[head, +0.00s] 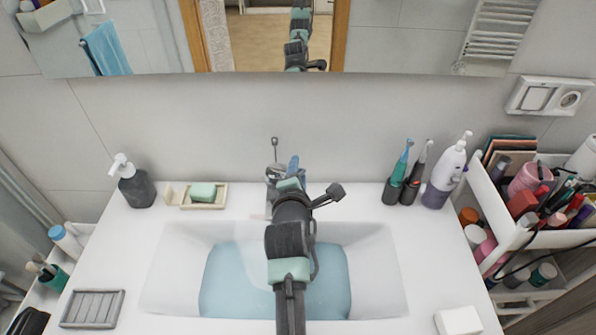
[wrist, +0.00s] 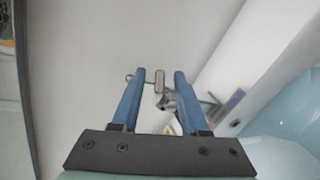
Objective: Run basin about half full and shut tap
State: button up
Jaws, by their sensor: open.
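The white basin (head: 165,275) is set in the counter and holds pale blue water (head: 235,285), with bare wall showing above the waterline; part of the water also shows in the wrist view (wrist: 285,118). The chrome tap (head: 273,172) stands at the basin's back edge, its thin lever sticking up. My gripper (head: 291,162) is beside the tap, and my arm hides the spout and mid-basin. In the wrist view my gripper (wrist: 160,73) is open, its two blue fingers apart, with the tap (wrist: 166,100) seen in the gap between them. I cannot tell whether they touch it or whether water runs.
A dark soap dispenser (head: 136,186) and a soap dish (head: 190,202) stand left of the tap. Electric toothbrushes (head: 403,180) and a white-and-purple bottle (head: 444,175) stand to the right. A loaded cosmetics cart (head: 497,225) is at the far right. A mirror (head: 400,45) spans the wall.

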jog(key=b+v, duration=0.1)
jog(key=v, duration=1.2)
jog(key=shift+w+r, duration=0.1)
dwell(0.3)
notch_tip(320, 180, up, 27)
jog(key=m+t, duration=0.7)
jog(key=m, duration=0.4)
jog(key=s+r+m+t, duration=0.3)
jog(key=s+r+m, duration=0.2)
jog(key=r, duration=0.4)
jog(key=s+r+m+t, duration=0.3)
jog(key=s+r+m, duration=0.2)
jog(key=r, duration=0.5)
jog(key=shift+s+d+r+y, duration=0.3)
jog(key=shift+s+d+y, duration=0.15)
jog(key=shift+s, duration=0.75)
jog(key=shift+d, duration=0.1)
dwell(0.9)
